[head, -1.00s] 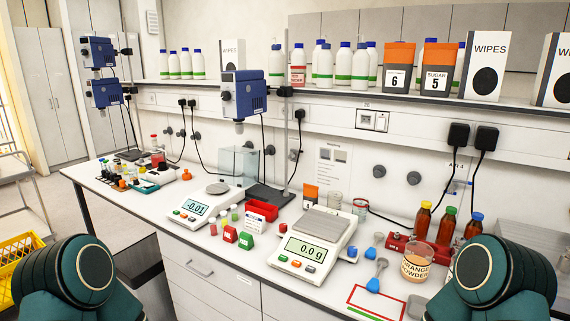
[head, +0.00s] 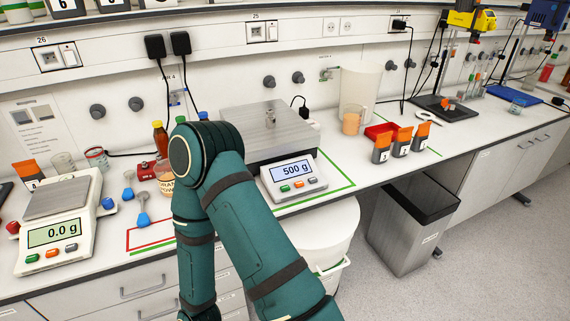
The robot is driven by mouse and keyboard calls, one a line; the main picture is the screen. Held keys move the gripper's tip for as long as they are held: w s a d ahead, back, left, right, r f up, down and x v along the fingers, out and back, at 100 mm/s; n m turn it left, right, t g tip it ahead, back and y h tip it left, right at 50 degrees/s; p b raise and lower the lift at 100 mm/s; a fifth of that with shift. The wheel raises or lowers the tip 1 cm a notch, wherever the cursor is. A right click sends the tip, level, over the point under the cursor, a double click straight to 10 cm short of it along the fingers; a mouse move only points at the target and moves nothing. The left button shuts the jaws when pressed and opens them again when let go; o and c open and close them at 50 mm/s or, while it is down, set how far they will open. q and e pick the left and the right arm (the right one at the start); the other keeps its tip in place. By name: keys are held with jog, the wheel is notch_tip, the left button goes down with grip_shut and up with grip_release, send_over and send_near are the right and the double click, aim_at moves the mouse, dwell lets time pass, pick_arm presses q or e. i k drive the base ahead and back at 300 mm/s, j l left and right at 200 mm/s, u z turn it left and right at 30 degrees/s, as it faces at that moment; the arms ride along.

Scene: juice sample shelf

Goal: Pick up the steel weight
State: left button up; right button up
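The scale's display (head: 296,180) reads 500 g. One of my green arms rises from the bottom, and its bent elbow covers the left part of this scale. Neither of my grippers is in view, so I cannot see their fingers.
A smaller balance (head: 55,221) reading 0.0 g is at the left, with blue scoops (head: 142,212) beside it. Right of the large scale are a beaker (head: 351,119), a red bin (head: 380,131) and several orange-topped containers (head: 401,142). A grey waste bin (head: 412,225) stands below.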

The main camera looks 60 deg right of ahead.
aim_at(270, 119)
jog(key=z, duration=1.7)
